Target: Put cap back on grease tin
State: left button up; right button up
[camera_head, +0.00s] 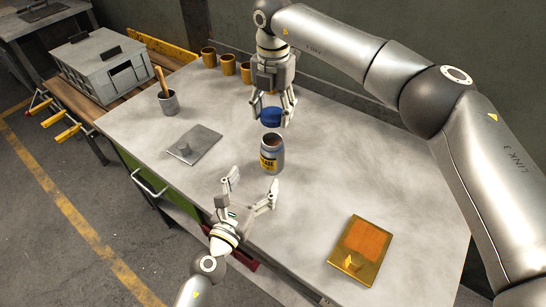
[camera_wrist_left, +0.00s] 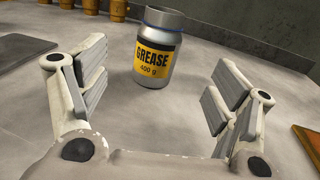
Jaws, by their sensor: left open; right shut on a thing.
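The grease tin (camera_head: 271,157) stands upright and uncapped on the grey workbench, with its dark open mouth facing up. It also shows in the left wrist view (camera_wrist_left: 158,55) with its yellow "GREASE 400 g" label, beyond the open fingers. My right gripper (camera_head: 272,108) is shut on the blue cap (camera_head: 271,117) and holds it just above the tin's mouth, apart from it in the head view. My left gripper (camera_head: 250,190) is open and empty, in front of the tin, with its fingers spread toward it.
A cup with a wooden-handled tool (camera_head: 169,101) stands farther left. Several brass cups (camera_head: 228,64) line the back. An orange-topped brass plate (camera_head: 360,250) lies at front right. The bench around the tin is clear.

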pick_arm(q)
jog(key=shift+f, duration=0.1)
pick_arm(e)
jog(key=shift+a, duration=0.1)
pick_arm(q)
jog(key=shift+w+d, duration=0.2)
jog(key=shift+w, duration=0.3)
jog(key=x, duration=1.1)
jog(key=c, duration=1.5)
jog(key=shift+c, duration=0.2)
pick_arm(e)
send_over(272, 145)
jog(key=shift+w+f, duration=0.1)
jog(key=shift+f, duration=2.4)
jog(key=shift+f, duration=0.15)
jog(key=shift+f, duration=0.8)
